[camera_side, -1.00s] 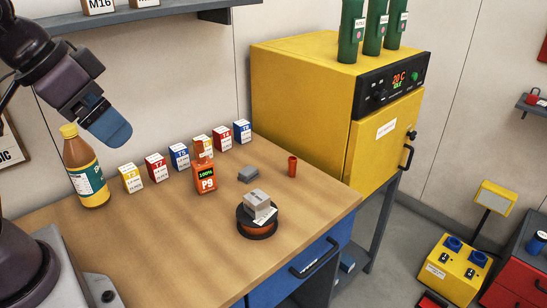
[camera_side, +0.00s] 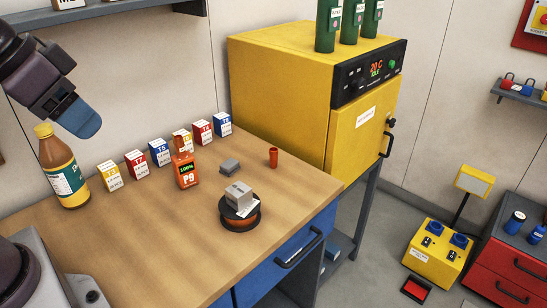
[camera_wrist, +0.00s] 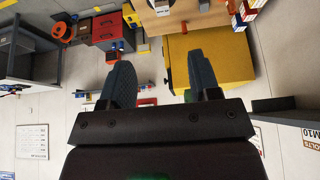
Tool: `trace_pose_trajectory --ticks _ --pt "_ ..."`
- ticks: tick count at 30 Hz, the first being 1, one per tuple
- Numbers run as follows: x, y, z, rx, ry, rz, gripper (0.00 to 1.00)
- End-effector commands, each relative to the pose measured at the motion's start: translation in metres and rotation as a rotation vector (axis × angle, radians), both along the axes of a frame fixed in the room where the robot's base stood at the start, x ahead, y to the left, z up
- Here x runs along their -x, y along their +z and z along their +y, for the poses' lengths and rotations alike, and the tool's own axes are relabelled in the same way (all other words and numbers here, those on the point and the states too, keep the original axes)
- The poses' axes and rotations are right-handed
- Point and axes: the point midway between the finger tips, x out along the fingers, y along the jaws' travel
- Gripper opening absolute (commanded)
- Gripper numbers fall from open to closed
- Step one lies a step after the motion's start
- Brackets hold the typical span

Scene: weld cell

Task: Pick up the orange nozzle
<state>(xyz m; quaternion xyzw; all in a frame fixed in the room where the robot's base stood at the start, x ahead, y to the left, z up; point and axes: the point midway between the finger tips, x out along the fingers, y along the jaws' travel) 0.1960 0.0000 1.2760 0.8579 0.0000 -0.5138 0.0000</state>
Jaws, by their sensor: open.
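The orange nozzle (camera_side: 273,157) is a small cup-like piece standing upright on the wooden table, near its back right edge by the yellow oven. My gripper (camera_side: 78,118) is high at the left, above the table and close to the bottle, well away from the nozzle. In the wrist view my gripper (camera_wrist: 163,82) has its two blue fingers spread apart with nothing between them.
Near the nozzle are a small grey block (camera_side: 230,167) and a black spool (camera_side: 240,220) with a grey box (camera_side: 238,193) on it. An orange P9 device (camera_side: 186,173), several small cartons and a bottle (camera_side: 64,175) stand further left. The yellow oven (camera_side: 290,90) rises behind.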

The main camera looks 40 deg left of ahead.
Motion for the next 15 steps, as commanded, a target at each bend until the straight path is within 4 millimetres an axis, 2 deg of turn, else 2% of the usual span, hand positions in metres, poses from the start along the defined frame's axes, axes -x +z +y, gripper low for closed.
trace_pose_trajectory --ticks 5,8,11,15 --pt "-0.003 0.000 0.000 0.004 0.010 -0.003 0.57" --pt "-0.019 0.003 -0.003 0.032 0.064 -0.020 0.57" --pt "-0.054 0.005 -0.009 0.104 0.178 -0.059 0.57" --pt "-0.122 0.000 -0.021 0.278 0.391 -0.135 0.57"
